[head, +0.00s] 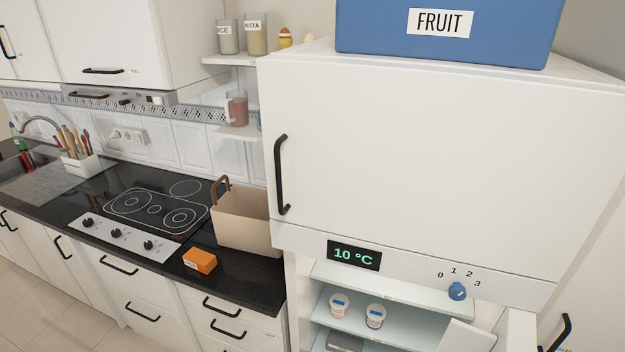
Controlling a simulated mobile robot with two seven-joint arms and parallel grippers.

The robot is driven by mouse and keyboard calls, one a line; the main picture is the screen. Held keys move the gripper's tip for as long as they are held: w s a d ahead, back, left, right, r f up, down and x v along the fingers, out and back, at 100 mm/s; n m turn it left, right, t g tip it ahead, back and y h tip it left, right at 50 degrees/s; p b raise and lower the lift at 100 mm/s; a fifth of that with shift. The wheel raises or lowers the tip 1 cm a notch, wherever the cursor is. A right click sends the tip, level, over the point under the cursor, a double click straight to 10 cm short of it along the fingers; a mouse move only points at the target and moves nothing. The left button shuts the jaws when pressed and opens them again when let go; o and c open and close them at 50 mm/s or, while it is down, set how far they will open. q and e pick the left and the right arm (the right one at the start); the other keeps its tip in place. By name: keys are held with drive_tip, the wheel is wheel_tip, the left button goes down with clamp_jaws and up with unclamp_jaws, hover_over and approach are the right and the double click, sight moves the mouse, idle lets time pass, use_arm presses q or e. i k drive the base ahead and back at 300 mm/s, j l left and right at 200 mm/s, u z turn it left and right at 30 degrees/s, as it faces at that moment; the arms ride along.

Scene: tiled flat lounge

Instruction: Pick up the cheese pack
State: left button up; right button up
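A small orange box-shaped pack (200,261) lies on the dark worktop near its front edge, in front of a beige basket. It looks like the cheese pack, but its label is too small to read. Neither of my grippers shows in the head view, so I cannot see whether they are open or shut.
The beige basket (240,222) stands behind the pack, beside the fridge. The black hob (155,205) is to the left. The fridge (430,160) fills the right side; its lower compartment is open, with two small tubs on a shelf (352,322). A blue fruit box (390,40) sits on top.

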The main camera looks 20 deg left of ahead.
sight(201, 260)
drive_tip(key=i+j+z, duration=0.1)
drive_tip(key=j, duration=0.3)
drive_tip(key=i+j, duration=0.3)
drive_tip(key=j, duration=0.15)
drive_tip(key=i+j+z, duration=0.15)
drive_tip(key=j, duration=0.3)
drive_tip(key=i+j, duration=0.15)
drive_tip(key=j, duration=0.25)
drive_tip(key=i+j+z, duration=0.15)
drive_tip(key=j, duration=0.35)
drive_tip(key=i+j+z, duration=0.1)
drive_tip(key=j, duration=0.35)
drive_tip(key=i+j, duration=0.2)
drive_tip(key=j, duration=0.25)
drive_tip(key=i+j+z, duration=0.15)
drive_tip(key=j, duration=0.35)
drive_tip(key=k+j, duration=0.2)
drive_tip(key=k, duration=0.2)
drive_tip(key=k+j, duration=0.15)
drive_tip(key=k, duration=0.2)
